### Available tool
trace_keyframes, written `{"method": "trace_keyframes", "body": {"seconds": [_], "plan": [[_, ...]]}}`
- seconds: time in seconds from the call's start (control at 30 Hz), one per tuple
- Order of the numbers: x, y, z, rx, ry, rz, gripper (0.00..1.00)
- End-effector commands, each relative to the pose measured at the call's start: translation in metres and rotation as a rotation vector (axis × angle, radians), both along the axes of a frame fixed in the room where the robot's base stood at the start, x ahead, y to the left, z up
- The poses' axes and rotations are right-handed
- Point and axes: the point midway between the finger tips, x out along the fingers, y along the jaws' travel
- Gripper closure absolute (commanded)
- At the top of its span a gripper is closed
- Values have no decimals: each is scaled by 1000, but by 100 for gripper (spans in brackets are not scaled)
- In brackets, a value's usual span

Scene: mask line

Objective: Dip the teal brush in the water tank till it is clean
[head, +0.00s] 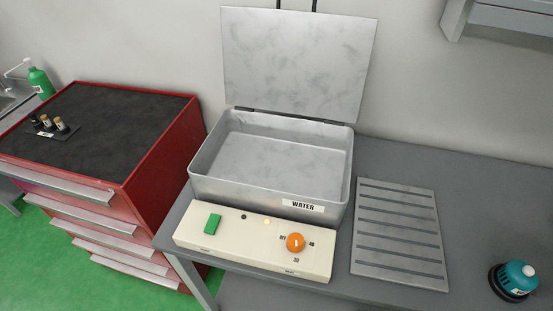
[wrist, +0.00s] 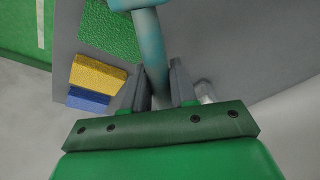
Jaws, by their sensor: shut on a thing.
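The water tank (head: 200,170) is an open grey metal box labelled WATER, standing on the grey bench in the head view. Its lid (head: 295,60) is raised behind it. I cannot make out a water level inside. In the wrist view my gripper (wrist: 157,75) is shut on the teal handle of the brush (wrist: 150,38). The handle runs up between the fingers to a wider teal part at the top edge, where it is cut off. Bristles are not visible, so its cleanliness cannot be told. The head view does not show the gripper or the brush.
A cream control panel (head: 225,240) with an orange knob (head: 295,242) and green switch (head: 213,224) fronts the tank. A slatted grey plate (head: 399,228) lies right, then a teal domed object (head: 515,279). A yellow-and-blue block (wrist: 97,75) and green textured pad (wrist: 110,27) lie near my gripper.

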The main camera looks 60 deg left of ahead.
Motion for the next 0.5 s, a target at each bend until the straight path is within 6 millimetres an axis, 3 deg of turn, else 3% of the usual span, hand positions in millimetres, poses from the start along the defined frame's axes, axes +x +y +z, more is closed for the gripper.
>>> {"method": "trace_keyframes", "body": {"seconds": [0.5], "plan": [[0, 4, 1, 0, 0, 3, 100]]}}
